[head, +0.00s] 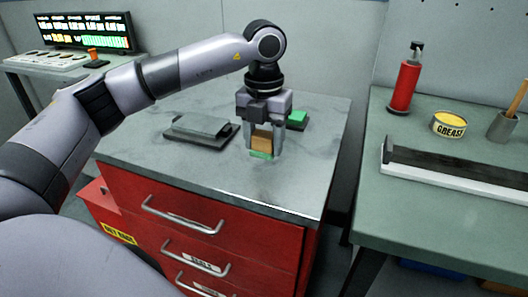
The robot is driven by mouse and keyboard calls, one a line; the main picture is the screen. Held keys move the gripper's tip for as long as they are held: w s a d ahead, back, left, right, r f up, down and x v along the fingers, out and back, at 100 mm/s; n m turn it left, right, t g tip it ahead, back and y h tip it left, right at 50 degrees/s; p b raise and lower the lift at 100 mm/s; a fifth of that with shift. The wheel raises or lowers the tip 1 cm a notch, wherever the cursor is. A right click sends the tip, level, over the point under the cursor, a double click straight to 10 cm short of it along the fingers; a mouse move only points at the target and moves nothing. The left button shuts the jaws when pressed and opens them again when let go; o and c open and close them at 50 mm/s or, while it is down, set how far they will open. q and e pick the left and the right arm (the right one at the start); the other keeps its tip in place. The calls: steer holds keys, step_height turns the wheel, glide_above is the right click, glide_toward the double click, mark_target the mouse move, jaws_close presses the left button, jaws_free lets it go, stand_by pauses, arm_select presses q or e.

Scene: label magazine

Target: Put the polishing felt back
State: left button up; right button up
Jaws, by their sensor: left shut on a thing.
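My left gripper (262,148) is over the front right part of the grey worktop of the red drawer cabinet, pointing down. It is shut on a tan block with a green underside (262,141), which looks like the polishing felt. The block is upright between the fingers, at or just above the worktop; I cannot tell whether it touches. Behind the gripper to the right, a green piece sits on a dark base (298,118), partly hidden by the gripper. My right gripper is not in view.
A flat grey metal plate with a block on it (200,129) lies left of the gripper. The cabinet worktop (165,158) is otherwise clear. On the right bench stand a red bottle (403,86), a grease tin (449,125), a cup (503,127) and a long dark bar (450,168).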

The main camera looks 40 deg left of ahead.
mark_target(264, 153)
arm_select(q)
step_height(264, 153, down, 3)
steer(key=shift+f, duration=0.15)
steer(key=shift+f, duration=0.2)
steer(key=o, duration=1)
steer(key=shift+r, duration=0.15)
